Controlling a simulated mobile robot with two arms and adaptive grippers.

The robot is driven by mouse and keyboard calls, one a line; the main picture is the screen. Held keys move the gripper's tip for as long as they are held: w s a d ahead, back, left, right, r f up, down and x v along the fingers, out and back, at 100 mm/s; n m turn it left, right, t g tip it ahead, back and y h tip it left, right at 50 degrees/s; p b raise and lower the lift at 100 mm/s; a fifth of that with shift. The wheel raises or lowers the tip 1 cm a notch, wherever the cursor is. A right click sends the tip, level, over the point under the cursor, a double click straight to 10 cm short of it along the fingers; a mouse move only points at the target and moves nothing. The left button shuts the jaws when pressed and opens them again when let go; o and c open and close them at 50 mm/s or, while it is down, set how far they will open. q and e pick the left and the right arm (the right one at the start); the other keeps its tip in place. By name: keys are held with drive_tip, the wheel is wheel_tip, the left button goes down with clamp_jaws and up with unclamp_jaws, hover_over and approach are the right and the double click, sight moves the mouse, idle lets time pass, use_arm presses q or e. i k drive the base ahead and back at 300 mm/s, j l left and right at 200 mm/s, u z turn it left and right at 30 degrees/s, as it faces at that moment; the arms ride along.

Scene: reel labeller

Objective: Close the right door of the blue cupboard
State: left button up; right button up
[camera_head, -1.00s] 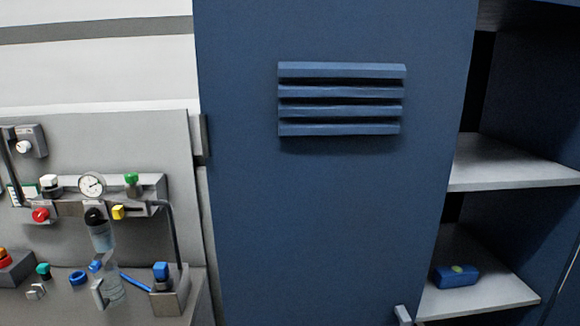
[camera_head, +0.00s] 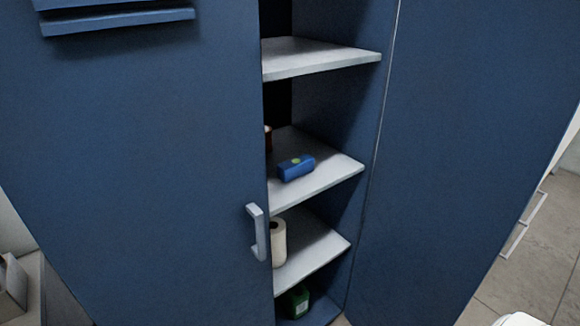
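The blue cupboard stands in front of me. Its left door (camera_head: 150,160) shows a pale handle (camera_head: 257,232) near its right edge and louvre slats (camera_head: 118,20) at the top left. Its right door (camera_head: 460,150) stands open, swung out to the right, with its broad flat face toward me. The cupboard's right inner side is exposed between the shelves and this door. No handle shows on the right door. Neither gripper is in view.
Grey shelves (camera_head: 320,58) hold a blue packet (camera_head: 296,168), a pale roll (camera_head: 279,243) and, at the bottom, a green container (camera_head: 297,301). Tiled floor (camera_head: 535,265) shows at the right, with a white rounded thing (camera_head: 520,320) at the bottom edge.

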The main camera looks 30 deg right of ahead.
sight(482, 96)
drive_tip(key=k+l, duration=0.1)
drive_tip(key=l, duration=0.3)
drive_tip(key=k+l, duration=0.15)
drive_tip(key=l, duration=0.3)
drive_tip(key=k+l, duration=0.1)
drive_tip(key=l, duration=0.3)
drive_tip(key=k+l, duration=0.1)
drive_tip(key=l, duration=0.35)
drive_tip(key=k+l+u, duration=0.1)
drive_tip(key=l, duration=0.3)
drive_tip(key=i+l, duration=0.1)
drive_tip(key=l, duration=1.05)
drive_tip(key=i+l, duration=0.15)
drive_tip(key=l, duration=0.45)
